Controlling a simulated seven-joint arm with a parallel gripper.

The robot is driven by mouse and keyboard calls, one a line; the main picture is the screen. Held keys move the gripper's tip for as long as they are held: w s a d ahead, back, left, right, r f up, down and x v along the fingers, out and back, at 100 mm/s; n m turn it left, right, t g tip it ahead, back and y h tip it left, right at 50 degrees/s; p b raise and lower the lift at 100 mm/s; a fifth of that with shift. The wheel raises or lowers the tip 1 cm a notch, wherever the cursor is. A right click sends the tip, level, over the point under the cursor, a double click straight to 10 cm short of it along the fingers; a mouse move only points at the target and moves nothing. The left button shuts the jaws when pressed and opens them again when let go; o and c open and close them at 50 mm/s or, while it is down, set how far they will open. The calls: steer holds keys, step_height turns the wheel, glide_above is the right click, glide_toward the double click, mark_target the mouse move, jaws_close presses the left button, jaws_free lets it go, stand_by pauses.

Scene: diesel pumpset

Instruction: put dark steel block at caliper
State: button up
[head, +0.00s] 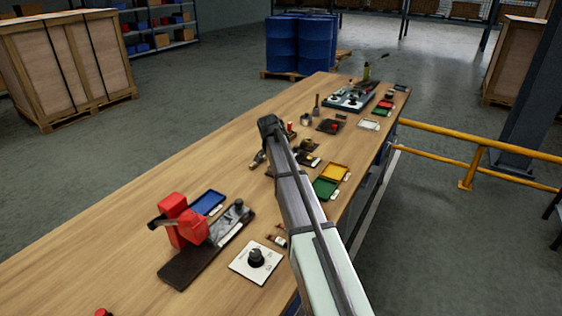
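My arm reaches up over the long wooden bench from the lower right, and its dark far end (269,126) stands above the bench's middle. I cannot make out the fingers of my gripper there, nor whether they hold anything. A small dark block (341,116) lies on the bench toward the far end, to the right of my arm's end; it may be the dark steel block, but it is too small to be sure. I cannot pick out a caliper for certain. Part of the bench behind my arm is hidden.
On the wooden bench (110,230) stand a red vise-like device (183,222) on a dark base, a blue tray (207,203), a white plate with a black knob (256,257), and yellow (335,172) and green (325,188) trays. A yellow rail (465,140) runs along the right.

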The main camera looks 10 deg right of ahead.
steer(key=shift+f, duration=0.1)
steer(key=o, duration=1.2)
steer(key=shift+o, duration=0.2)
steer(key=shift+r, duration=3.5)
